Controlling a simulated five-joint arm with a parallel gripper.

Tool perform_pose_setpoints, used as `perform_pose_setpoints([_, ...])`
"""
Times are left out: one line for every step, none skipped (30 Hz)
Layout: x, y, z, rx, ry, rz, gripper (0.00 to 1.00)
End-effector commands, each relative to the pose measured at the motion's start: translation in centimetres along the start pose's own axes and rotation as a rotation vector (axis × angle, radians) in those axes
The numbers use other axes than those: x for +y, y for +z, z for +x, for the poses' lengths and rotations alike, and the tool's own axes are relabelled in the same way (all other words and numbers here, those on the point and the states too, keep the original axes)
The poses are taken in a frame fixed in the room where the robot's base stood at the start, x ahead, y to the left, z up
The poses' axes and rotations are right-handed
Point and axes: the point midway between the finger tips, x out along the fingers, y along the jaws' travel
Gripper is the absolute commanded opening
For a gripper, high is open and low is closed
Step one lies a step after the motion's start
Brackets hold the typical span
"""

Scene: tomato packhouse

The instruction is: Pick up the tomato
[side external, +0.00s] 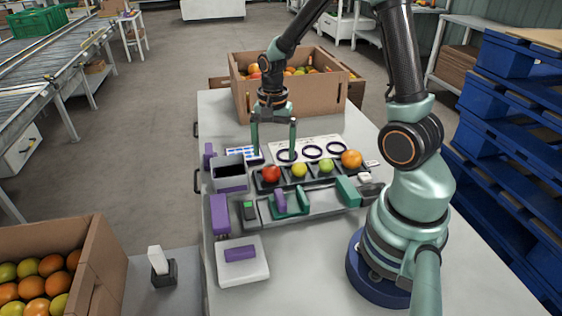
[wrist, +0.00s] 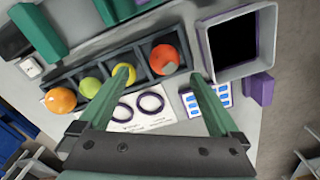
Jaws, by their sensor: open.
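The red tomato (side external: 271,174) sits at the left end of a dark compartment tray (side external: 257,187) in the side external view. In the wrist view the tomato (wrist: 165,59) is orange-red with a paler patch and lies just beyond the fingertips, between their lines. My gripper (side external: 275,153) is open and empty, its fingers pointing down near the tomato. In the wrist view the gripper (wrist: 161,75) has one fingertip partly covering a yellow-green fruit (wrist: 123,76). I see no contact with the tomato.
A greener fruit (side external: 326,166) and an orange fruit (side external: 351,159) share the row. A cardboard fruit crate (side external: 290,103) stands at the back.

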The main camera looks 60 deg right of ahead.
Motion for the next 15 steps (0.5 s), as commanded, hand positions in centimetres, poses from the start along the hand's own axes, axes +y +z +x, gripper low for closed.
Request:
perform_pose_setpoints([0.1, 0.1, 0.7, -0.002, 0.003, -0.001, 0.98])
perform_pose_setpoints([0.0, 0.1, 0.9, -0.002, 0.002, -0.001, 0.98])
perform_pose_setpoints([0.0, 0.1, 1.2, -0.001, 0.002, -0.001, 0.98])
perform_pose_setpoints([0.0, 0.1, 1.3, -0.001, 0.001, -0.001, 0.98])
perform_pose_setpoints([0.0, 0.1, 1.4, -0.001, 0.001, -0.002, 0.98])
perform_pose_setpoints([0.0, 0.1, 1.6, 0.0, 0.001, -0.002, 0.98])
perform_pose_setpoints([-0.1, 0.1, 1.8, -0.001, 0.001, -0.002, 0.98])
perform_pose_setpoints([-0.1, 0.1, 2.0, -0.001, 0.001, -0.002, 0.98])
perform_pose_setpoints([-0.2, 0.2, 2.4, -0.002, 0.002, -0.003, 0.98])
perform_pose_setpoints([-0.3, 0.2, 2.8, -0.002, 0.003, -0.003, 0.98])
perform_pose_setpoints([-0.4, 0.3, 3.2, -0.002, 0.003, -0.003, 0.98])
perform_pose_setpoints([-0.5, 0.3, 3.8, -0.003, 0.004, -0.003, 0.98])
perform_pose_setpoints([-0.6, 0.4, 4.2, -0.002, 0.003, -0.003, 0.98])
perform_pose_setpoints([-0.7, 0.4, 4.6, -0.003, 0.004, -0.003, 0.98])
perform_pose_setpoints([-0.8, 0.4, 5.1, -0.002, 0.003, -0.002, 0.98])
